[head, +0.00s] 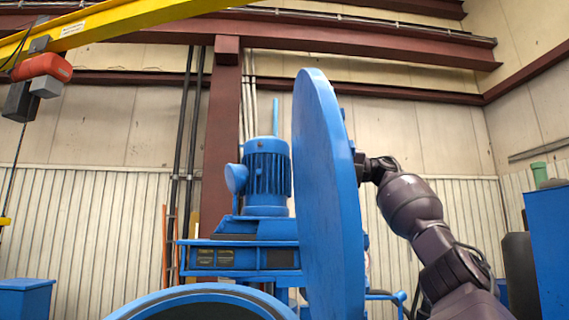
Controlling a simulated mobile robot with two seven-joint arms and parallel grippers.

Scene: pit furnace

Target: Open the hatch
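The hatch (320,190) is a large round blue disc, seen nearly edge-on in the middle of the head view. It stands upright, swung up from the round blue furnace rim (190,297) at the bottom. My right arm comes in from the lower right, and its gripper (364,168) is at the hatch's right-hand face, near mid-height. The fingertips are mostly hidden behind the hatch edge, so I cannot tell what they hold or whether they are shut. My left gripper is not in view.
A blue motor (266,175) stands on a blue platform (245,255) left of the hatch. A yellow crane beam (120,22) with a red hoist (42,66) is overhead at left. A blue cabinet (548,250) stands at the right edge, with a dark cylinder (520,270) beside it.

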